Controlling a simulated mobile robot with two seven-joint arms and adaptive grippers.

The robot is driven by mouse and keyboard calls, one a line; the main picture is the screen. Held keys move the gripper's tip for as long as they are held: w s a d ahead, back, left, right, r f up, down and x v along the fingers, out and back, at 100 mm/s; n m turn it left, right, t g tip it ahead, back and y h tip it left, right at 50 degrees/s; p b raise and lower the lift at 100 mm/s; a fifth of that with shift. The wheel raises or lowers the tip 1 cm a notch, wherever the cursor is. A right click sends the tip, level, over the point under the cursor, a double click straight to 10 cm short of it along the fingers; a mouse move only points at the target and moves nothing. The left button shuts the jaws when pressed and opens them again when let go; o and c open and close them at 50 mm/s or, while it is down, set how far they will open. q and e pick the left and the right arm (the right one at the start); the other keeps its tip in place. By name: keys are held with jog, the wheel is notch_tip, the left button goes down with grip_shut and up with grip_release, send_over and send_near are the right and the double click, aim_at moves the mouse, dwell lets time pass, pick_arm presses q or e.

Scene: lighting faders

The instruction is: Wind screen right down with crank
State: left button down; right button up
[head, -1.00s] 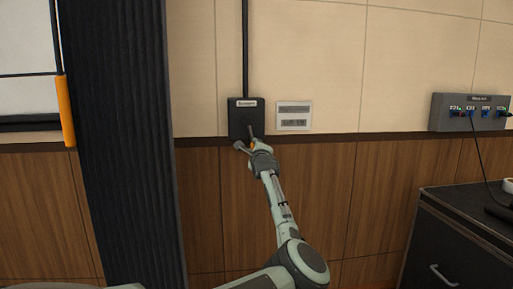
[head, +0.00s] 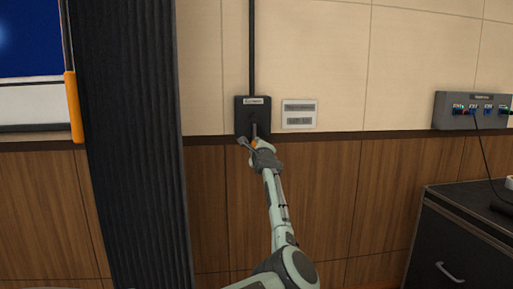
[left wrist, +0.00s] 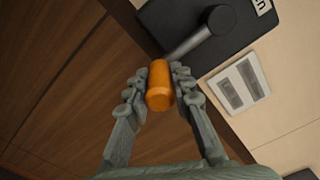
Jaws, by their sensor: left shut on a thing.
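A black crank box (head: 262,112) with a white label sits on the wall, at the end of a vertical black pipe. Its grey crank arm (left wrist: 190,42) leads from a round hub to an orange grip (left wrist: 160,87). My left gripper (head: 255,147) is at the box's lower edge. In the left wrist view its fingers (left wrist: 158,90) are shut on the orange grip, one on each side. The screen (head: 28,42) shows only partly at the upper left, with a blue picture above a pale band. My right gripper is not in view.
A dark pleated curtain (head: 130,150) hangs between the screen and the box. An orange bar (head: 74,107) stands by the screen's edge. A small white plate (head: 299,114) is right of the box. A grey socket panel (head: 445,110) and dark cabinet (head: 455,245) are at right.

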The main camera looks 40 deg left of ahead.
pick_arm(q)
jog(key=c, duration=1.4)
grip_release()
jog(key=shift+s+a+f, duration=0.15)
jog(key=shift+f, duration=0.2)
jog(key=shift+o, duration=0.4)
jog(key=shift+r, duration=0.15)
jog(key=v, duration=1.2)
